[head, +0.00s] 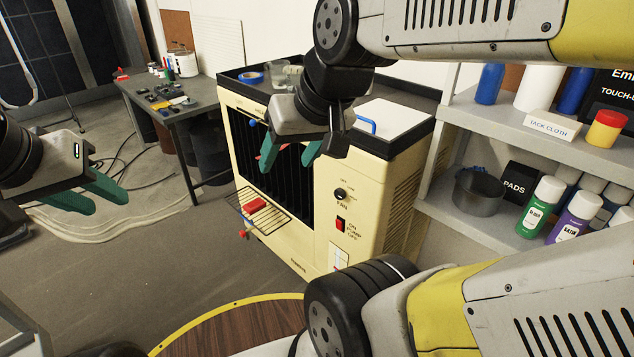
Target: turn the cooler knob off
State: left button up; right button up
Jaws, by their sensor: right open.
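The cooler (365,222) is a cream cabinet with a dark slatted front grille. Its small black knob (340,194) sits on the front panel above the word FAN; the labels over it are too small to read and I cannot tell its setting. My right gripper (289,152) is open, with green fingers in front of the grille's upper part, up and left of the knob and apart from it. My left gripper (108,202) is at the far left, its two green fingers apart and empty, well away from the cooler.
A red switch (341,224) sits below the knob. A wire rack (262,222) with a red block (257,206) juts from the cooler's front. A shelf (470,232) with bottles stands at right. A cluttered workbench (190,108) stands behind left, with cables on the floor.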

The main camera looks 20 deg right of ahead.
jog(key=w+d+f+g+h, duration=0.2)
jog(key=w+d+f+g, duration=0.1)
jog(key=f, duration=0.3)
jog(key=w+d+f+g+h, duration=0.2)
jog(key=w+d+f+g, duration=0.1)
jog(key=f, duration=0.3)
jog(key=n+t+h, duration=0.7)
jog(key=n+h, duration=0.4)
jog(key=h, duration=0.4)
send_near(338, 195)
jog(key=d, duration=0.1)
jog(key=x, duration=0.8)
jog(key=shift+w+f, duration=0.1)
jog(key=shift+w, duration=0.2)
jog(key=shift+c, duration=0.5)
grip_shut()
